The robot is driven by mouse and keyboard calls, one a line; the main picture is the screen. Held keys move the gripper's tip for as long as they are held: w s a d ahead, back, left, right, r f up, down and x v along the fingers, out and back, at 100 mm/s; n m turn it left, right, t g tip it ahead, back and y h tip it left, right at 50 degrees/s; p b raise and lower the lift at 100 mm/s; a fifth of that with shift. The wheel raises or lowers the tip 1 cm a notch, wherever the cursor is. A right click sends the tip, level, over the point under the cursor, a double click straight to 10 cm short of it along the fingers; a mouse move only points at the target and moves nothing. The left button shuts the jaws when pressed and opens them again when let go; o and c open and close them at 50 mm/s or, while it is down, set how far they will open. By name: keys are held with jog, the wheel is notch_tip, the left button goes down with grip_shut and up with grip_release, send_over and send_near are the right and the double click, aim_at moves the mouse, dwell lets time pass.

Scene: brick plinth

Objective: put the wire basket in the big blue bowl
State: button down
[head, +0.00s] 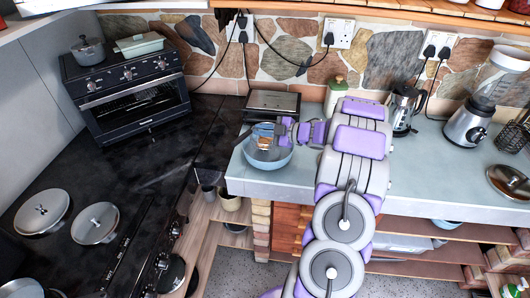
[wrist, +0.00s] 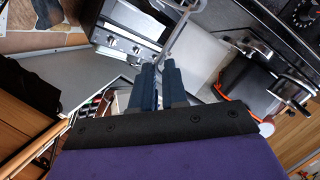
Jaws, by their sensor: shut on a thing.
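The big blue bowl (head: 268,162) stands on the pale counter near its left end. My gripper (head: 262,131) reaches in from the right, over the bowl's back part. In the wrist view the two dark fingers of my gripper (wrist: 160,88) are close together, shut on a thin pale grey wire piece (wrist: 176,38), which I take for part of the wire basket. It runs up and away past the fingertips. Most of the basket is hidden or too small to make out in the head view. A small brown and white patch shows inside the bowl; I cannot tell what it is.
A toaster oven (head: 132,95) is at the back left of the dark worktop. Counter right of my arm is partly clear.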

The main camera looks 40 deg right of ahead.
aim_at(263, 147)
jog(key=f, duration=0.4)
jog(key=shift+d+f+b, duration=0.35)
jog(key=shift+f, duration=0.05)
jog(key=shift+d+f, duration=0.25)
jog(key=shift+f, duration=0.35)
jog(key=shift+a+f+b, duration=0.2)
jog(key=shift+f+b, duration=0.15)
jog(key=shift+f, duration=0.75)
jog(key=shift+a+f, duration=0.1)
jog(key=shift+a, duration=0.15)
jog(key=c, duration=1.5)
grip_release()
jog(key=o, duration=0.4)
jog(key=shift+d, duration=0.3)
jog(key=shift+c, duration=0.2)
